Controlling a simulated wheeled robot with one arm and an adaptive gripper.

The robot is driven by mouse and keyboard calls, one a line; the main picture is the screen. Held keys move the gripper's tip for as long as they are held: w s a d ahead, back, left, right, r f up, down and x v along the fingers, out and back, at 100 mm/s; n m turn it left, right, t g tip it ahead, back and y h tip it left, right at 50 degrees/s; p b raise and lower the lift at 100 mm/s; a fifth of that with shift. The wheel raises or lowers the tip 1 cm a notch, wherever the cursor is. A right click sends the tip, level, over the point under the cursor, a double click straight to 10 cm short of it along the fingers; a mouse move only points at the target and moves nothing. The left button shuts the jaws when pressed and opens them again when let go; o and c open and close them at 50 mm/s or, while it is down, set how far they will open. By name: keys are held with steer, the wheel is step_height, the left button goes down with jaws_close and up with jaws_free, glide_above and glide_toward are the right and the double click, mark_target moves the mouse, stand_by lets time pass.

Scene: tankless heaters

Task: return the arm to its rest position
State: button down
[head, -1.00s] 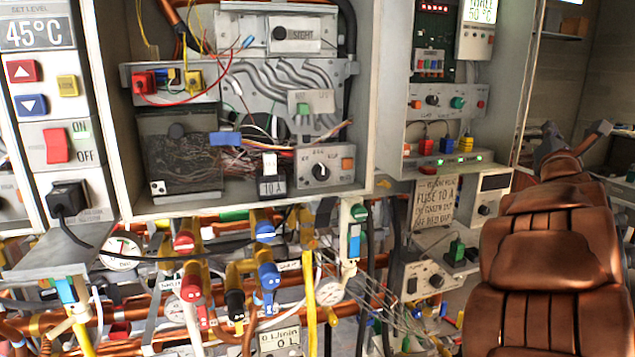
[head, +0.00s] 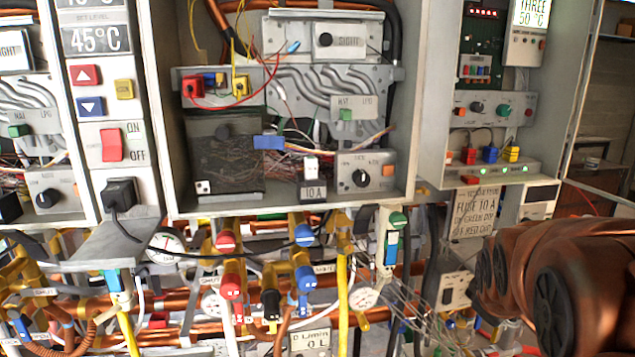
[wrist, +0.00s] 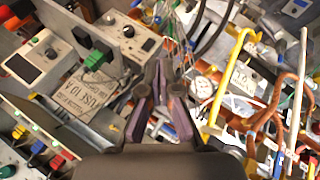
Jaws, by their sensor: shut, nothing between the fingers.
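My arm (head: 560,275), with copper-brown links, fills the lower right of the head view, in front of the right cabinet's lower part. My gripper (wrist: 160,72) shows at the middle of the wrist view, its dark and purple fingers together with nothing between them. It points towards pipes and wires, apart from any panel as far as I can tell. The gripper cannot be made out in the head view.
The open middle cabinet (head: 408,110) and right cabinet (head: 560,90) hold wires and switches. Below them run copper pipes, red and blue valves (head: 304,258) and a yellow hose (head: 343,310). A "FUSE 10 A" label (wrist: 68,103) lies left of my gripper. Floor room is hidden.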

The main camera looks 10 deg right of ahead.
steer(key=s+a+f+m+g+y, duration=0.2)
steer(key=s+a+f+g, duration=0.2)
steer(key=s+a, duration=0.5)
steer(key=s+a+f+m+g+y, duration=0.2)
steer(key=s+a, duration=0.7)
steer(key=s, duration=0.6)
steer(key=shift+f+m+g, duration=0.5)
steer(key=shift+f+g, duration=0.4)
steer(key=shift+g, duration=0.1)
